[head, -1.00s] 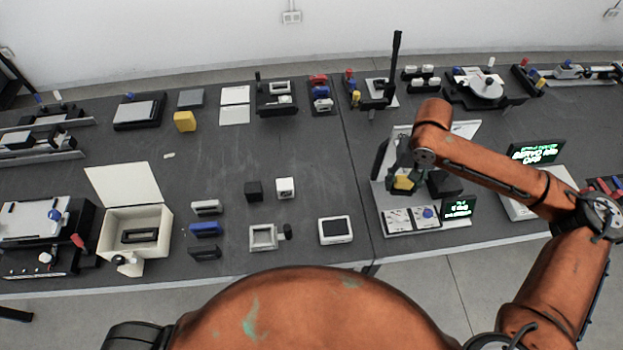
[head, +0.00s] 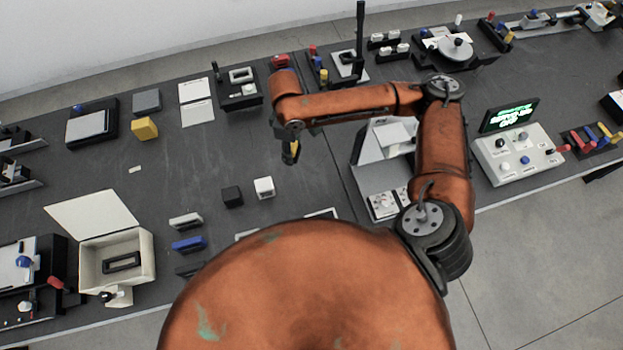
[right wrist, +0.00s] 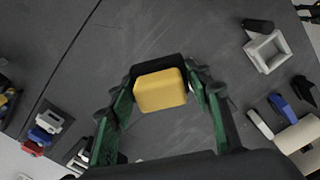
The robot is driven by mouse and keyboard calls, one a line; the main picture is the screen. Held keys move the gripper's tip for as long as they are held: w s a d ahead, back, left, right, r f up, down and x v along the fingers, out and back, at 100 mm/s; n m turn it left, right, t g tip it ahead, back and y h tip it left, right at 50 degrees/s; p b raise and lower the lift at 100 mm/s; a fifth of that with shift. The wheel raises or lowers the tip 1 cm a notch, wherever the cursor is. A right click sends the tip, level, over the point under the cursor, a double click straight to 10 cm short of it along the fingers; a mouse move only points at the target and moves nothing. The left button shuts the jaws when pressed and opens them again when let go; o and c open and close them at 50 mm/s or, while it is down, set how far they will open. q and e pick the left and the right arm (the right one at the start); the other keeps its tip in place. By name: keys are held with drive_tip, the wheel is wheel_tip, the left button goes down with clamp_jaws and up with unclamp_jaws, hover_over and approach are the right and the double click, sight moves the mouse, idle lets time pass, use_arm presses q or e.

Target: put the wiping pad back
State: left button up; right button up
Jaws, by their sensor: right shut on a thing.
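The wiping pad (right wrist: 161,92), a yellow block with a dark backing, is between the green-sided fingers of my right gripper (right wrist: 162,84) in the right wrist view. In the head view, my right gripper (head: 289,158) hangs over the middle of the table, a little right of and beyond the white cube, with a bit of yellow showing. It is shut on the pad and appears raised above the surface. A second yellow block (head: 144,128) rests on the table at the left, in front of a grey flat block (head: 147,101). My left gripper is out of view.
A black cube (head: 232,196) and a white cube (head: 264,187) stand near the gripper. A light grey station (head: 372,178) is to its right, partly hidden by my arm. An open white box (head: 145,262) is at front left. Bare table (head: 215,155) lies left of the gripper.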

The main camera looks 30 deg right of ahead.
drive_tip(key=s+a+f+n+p, duration=0.15)
drive_tip(key=s+f+n, duration=0.25)
drive_tip(key=s+n, duration=0.55)
drive_tip(key=s+a+f+n+p, duration=0.1)
drive_tip(key=s+f+n+p, duration=0.25)
drive_tip(key=n, duration=1.05)
hover_over(313, 182)
drive_tip(key=shift+n, duration=0.35)
drive_tip(key=f, duration=0.9)
drive_tip(key=shift+s+a+p, duration=0.15)
drive_tip(key=shift+s+p, duration=0.15)
drive_tip(key=shift+w+d+f, duration=0.2)
drive_tip(key=shift+w+f, duration=0.05)
drive_tip(key=shift+f, duration=1.8)
drive_tip(key=shift+f, duration=0.1)
drive_tip(key=o, duration=1.1)
